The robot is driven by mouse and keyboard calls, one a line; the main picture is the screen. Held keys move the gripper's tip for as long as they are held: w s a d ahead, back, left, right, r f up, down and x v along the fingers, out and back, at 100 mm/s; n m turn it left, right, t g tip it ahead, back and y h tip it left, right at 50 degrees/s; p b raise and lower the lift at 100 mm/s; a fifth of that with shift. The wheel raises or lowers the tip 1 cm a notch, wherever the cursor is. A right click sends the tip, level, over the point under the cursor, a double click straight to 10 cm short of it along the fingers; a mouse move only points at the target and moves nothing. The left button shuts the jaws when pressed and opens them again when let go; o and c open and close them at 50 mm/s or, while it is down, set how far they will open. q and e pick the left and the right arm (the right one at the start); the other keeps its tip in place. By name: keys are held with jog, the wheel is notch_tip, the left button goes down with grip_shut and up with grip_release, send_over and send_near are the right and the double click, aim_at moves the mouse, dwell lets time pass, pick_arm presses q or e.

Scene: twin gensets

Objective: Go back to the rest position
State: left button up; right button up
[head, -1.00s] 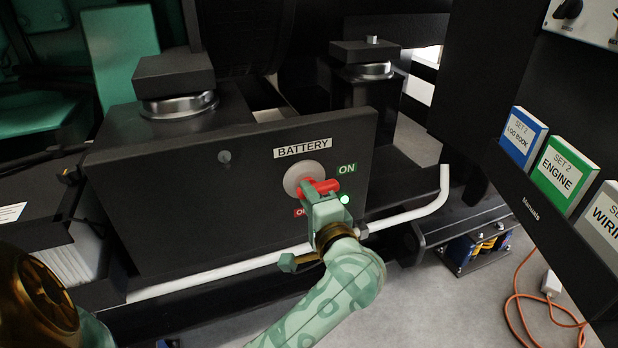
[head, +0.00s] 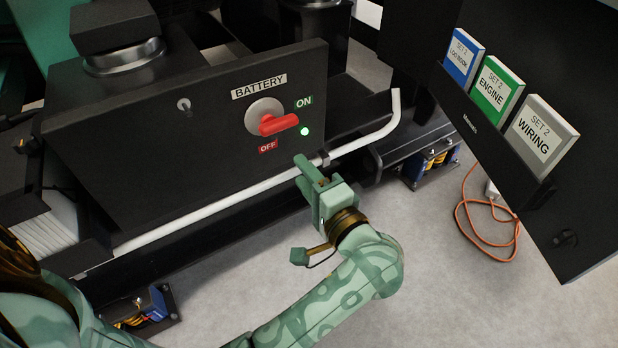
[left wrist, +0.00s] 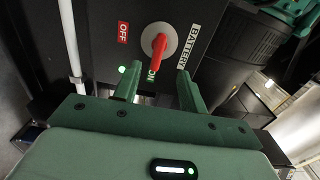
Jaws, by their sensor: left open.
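My left gripper (head: 308,176) is open and empty, below and apart from the battery switch. The green light (head: 305,131) below the ON label is lit. In the left wrist view, the red handle (left wrist: 158,48) shows beyond and between the two green fingers (left wrist: 158,88), with nothing between them. My right gripper is not in view.
A white pipe (head: 210,213) runs along the front of the box, close to the gripper. A black rack (head: 570,215) with blue, green and grey manuals stands at right. An orange cable (head: 463,215) lies on the floor. Grey floor is clear at lower right.

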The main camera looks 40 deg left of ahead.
pick_arm(q)
jog(key=v, duration=0.2)
jog(key=shift+s+d, duration=0.1)
jog(key=shift+d, duration=0.2)
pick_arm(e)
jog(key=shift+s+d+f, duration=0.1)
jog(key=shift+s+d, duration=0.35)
